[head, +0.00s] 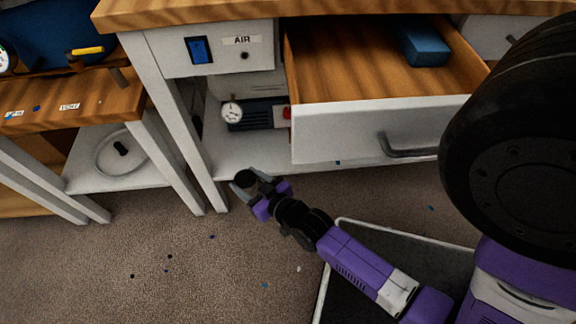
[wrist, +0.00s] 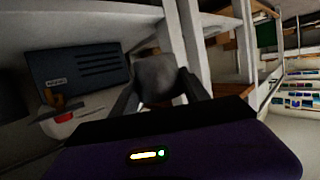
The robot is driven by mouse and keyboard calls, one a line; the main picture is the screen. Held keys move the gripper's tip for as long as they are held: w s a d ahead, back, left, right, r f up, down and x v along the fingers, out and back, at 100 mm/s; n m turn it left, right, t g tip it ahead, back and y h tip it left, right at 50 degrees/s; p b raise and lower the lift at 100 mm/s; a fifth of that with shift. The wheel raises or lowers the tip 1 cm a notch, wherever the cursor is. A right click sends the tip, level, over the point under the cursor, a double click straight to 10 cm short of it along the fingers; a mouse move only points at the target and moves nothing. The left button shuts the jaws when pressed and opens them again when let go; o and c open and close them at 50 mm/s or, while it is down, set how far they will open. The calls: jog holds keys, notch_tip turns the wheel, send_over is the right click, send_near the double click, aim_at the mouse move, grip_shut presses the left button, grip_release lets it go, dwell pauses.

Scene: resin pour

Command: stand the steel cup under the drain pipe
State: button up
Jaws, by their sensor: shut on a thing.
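My gripper (head: 246,184) is low beside the front leg of the main bench, and it is shut on the steel cup. In the wrist view the grey cup (wrist: 156,78) sits between the two dark fingers of my gripper (wrist: 160,92). In the head view the cup (head: 242,178) is small and partly hidden by the fingers, just above the carpet. I cannot make out its tilt. A short dark stub (head: 119,78) sticks out at the left bench's edge. I cannot tell if it is the drain pipe.
An open drawer (head: 345,135) with a blue block (head: 418,44) juts out above my arm. A blue machine (head: 252,116) with a gauge and red knob stands on the lower shelf (head: 240,160). White bench legs (head: 178,130) flank a gap. Carpet at left is mostly clear.

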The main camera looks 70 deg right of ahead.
jog(key=s+d+f+m+g+h, duration=0.2)
jog(key=s+f+m+h, duration=0.15)
jog(key=s, duration=0.55)
jog(key=s+d+f+m+g+h, duration=0.2)
jog(key=s+d+f+g, duration=0.15)
jog(key=s, duration=0.45)
jog(key=shift+t, duration=0.55)
jog(key=w+d+b, duration=0.1)
jog(key=w+d, duration=0.2)
jog(key=d, duration=0.1)
jog(key=w+d+b, duration=0.1)
jog(key=w+d, duration=0.2)
jog(key=d, duration=0.1)
jog(key=w+d+b, duration=0.2)
jog(key=w+d, duration=0.1)
jog(key=d, duration=0.2)
jog(key=shift+w+d, duration=0.1)
jog(key=shift+w, duration=0.3)
jog(key=shift+f+b, duration=1.2)
jog(key=shift+f, duration=0.55)
jog(key=shift+f, duration=0.1)
jog(key=o, duration=1.5)
